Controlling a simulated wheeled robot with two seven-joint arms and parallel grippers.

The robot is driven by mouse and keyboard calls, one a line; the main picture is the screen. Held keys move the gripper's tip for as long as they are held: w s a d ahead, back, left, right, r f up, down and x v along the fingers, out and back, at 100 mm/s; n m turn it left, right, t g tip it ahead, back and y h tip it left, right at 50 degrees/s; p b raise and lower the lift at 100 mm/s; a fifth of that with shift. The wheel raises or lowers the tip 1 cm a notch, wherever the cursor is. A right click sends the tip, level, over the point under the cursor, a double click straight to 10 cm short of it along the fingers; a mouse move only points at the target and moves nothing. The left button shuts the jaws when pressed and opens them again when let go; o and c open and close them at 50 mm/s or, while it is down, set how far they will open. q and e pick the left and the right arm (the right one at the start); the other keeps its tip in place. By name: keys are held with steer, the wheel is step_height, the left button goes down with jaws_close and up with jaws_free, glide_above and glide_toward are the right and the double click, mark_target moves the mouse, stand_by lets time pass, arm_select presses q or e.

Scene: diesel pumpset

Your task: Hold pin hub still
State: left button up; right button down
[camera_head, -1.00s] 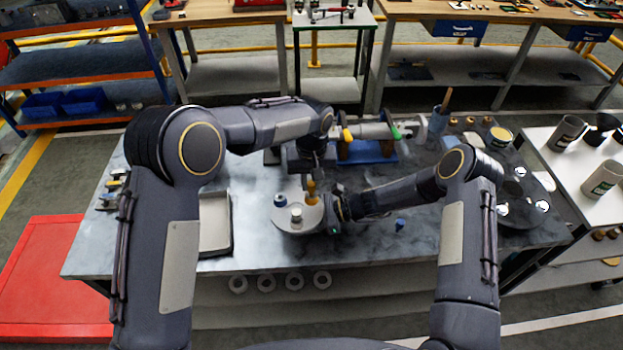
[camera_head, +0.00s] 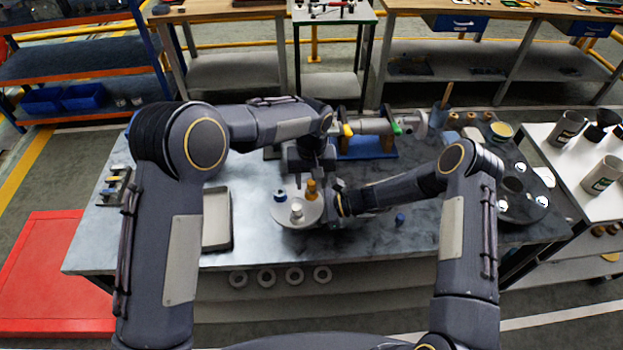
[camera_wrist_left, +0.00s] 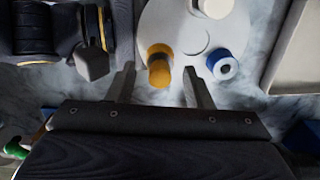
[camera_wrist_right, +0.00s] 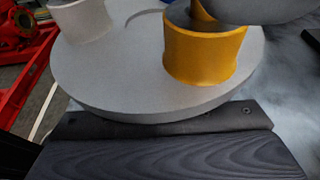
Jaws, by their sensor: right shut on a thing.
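The pin hub (camera_head: 290,222) is a pale grey disc lying flat on the table. It carries a yellow pin (camera_head: 311,190), a white pin (camera_head: 297,211) and a blue pin (camera_head: 279,197) near its edge. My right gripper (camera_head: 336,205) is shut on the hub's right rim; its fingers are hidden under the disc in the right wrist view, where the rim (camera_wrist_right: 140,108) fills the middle. My left gripper (camera_head: 311,176) is open above the hub. In the left wrist view its fingers stand either side of the yellow pin (camera_wrist_left: 160,68), with gaps on both sides.
A grey tray (camera_head: 217,248) lies left of the hub. A small blue part (camera_head: 400,219) lies to the right. A pump on a blue base (camera_head: 366,150) stands behind. A dark round plate (camera_head: 520,210) with parts is at the right end. Table front is clear.

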mark_target(312, 182)
arm_select(q)
step_height(312, 182, up, 12)
stand_by(0.6)
arm_select(e)
steer(key=shift+c, duration=2.3)
jaws_free()
